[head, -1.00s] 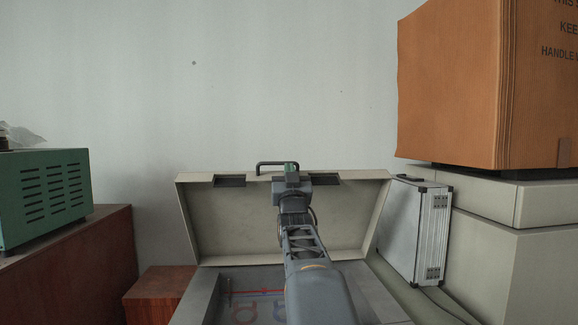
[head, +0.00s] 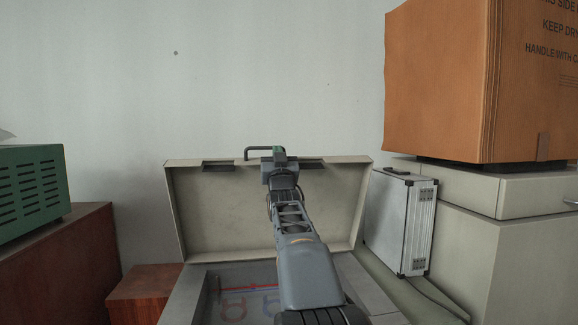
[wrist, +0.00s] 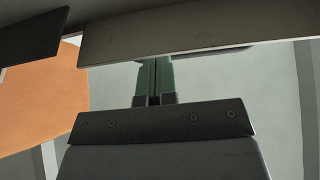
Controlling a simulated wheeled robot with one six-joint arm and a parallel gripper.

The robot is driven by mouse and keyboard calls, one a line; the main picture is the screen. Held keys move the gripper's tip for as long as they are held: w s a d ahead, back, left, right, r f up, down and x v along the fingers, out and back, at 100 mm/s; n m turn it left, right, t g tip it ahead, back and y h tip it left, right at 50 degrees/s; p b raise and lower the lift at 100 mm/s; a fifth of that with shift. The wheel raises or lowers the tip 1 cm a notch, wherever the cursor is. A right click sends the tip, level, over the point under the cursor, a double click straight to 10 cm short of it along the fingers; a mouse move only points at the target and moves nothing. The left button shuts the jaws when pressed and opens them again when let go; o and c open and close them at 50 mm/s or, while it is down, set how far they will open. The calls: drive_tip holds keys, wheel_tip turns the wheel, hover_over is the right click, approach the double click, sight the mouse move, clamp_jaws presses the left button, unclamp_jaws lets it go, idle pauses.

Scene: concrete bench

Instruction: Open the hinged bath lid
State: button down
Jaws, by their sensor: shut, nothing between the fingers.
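The bath lid (head: 225,215) stands raised at the back of the bath, its pale inner face toward me. It looks close to upright. Its dark handle (head: 262,149) sticks up above the top edge. The open bath body (head: 190,300) lies below, with red and blue markings inside, partly hidden by my arm. My gripper (head: 279,152) is at the lid's top edge, just right of the handle. Its green fingers are together and empty, and they also show in the wrist view (wrist: 154,82). I cannot tell whether they touch the lid.
A silver case (head: 400,222) stands close to the right of the lid. A large orange-brown box (head: 440,80) sits on pale cabinets at the right. A green vented unit (head: 32,190) stands on a brown cabinet at the left. The wall behind the lid is bare.

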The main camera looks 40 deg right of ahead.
drive_tip(key=shift+w+a, duration=0.15)
drive_tip(key=shift+a, duration=0.05)
drive_tip(key=shift+f, duration=0.2)
drive_tip(key=s+r+b+v, duration=0.1)
drive_tip(key=r+b+v, duration=0.1)
drive_tip(key=b+v, duration=0.8)
drive_tip(key=v, duration=0.4)
drive_tip(key=shift+a, duration=0.3)
